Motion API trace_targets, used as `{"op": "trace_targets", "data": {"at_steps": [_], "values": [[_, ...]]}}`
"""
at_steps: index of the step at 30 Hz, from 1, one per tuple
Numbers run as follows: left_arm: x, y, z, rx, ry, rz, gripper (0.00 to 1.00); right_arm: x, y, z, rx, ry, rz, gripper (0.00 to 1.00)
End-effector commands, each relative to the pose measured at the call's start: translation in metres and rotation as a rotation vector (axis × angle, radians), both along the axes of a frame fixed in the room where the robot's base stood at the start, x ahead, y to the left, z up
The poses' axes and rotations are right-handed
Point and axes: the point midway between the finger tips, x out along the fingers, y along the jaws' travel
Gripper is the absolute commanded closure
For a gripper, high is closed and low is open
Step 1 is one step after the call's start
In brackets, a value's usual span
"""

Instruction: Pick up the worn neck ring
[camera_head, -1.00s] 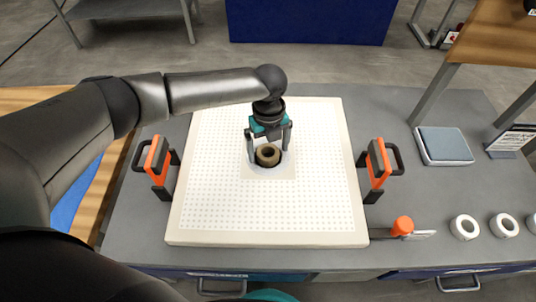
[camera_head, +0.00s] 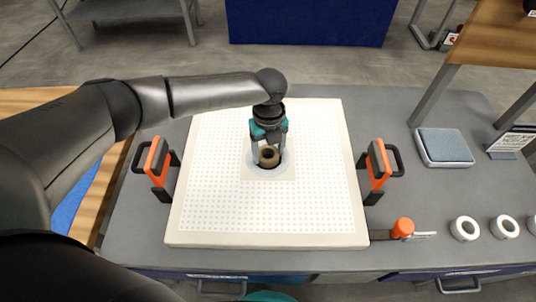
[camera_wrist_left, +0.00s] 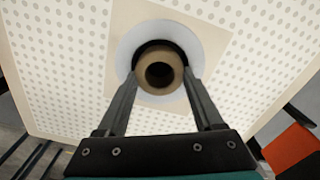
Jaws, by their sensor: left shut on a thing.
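The worn neck ring (camera_head: 268,157) is a brown ring at the centre of the white perforated filter plate (camera_head: 210,215). My left gripper (camera_head: 268,152) comes down from above and is shut on the ring, one finger on each side. In the left wrist view the ring (camera_wrist_left: 160,73) sits between the fingertips, over a dark round hole with a pale rim around it. I cannot tell how far the ring stands above the hole. My right gripper is not in view.
Orange clamps with black handles stand at the plate's left (camera_head: 157,160) and right (camera_head: 378,165) edges. An orange-capped tool (camera_head: 403,227) and white rings (camera_head: 465,228) lie at the bench's front right. A grey-blue pad (camera_head: 444,146) lies farther back.

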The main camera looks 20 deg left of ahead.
Motion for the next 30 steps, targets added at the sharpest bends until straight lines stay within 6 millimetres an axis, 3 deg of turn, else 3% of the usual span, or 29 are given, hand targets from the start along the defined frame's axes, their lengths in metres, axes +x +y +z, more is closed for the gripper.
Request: {"op": "trace_targets", "data": {"at_steps": [9,14,30], "values": [[0.000,0.000,0.001,0.000,-0.001,0.000,0.86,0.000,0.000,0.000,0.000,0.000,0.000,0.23],[0.001,0.000,0.017,-0.001,-0.003,0.000,0.86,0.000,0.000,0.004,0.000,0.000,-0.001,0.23],[0.002,0.000,0.159,-0.001,-0.006,-0.001,0.86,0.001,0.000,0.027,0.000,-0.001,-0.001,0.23]]}}
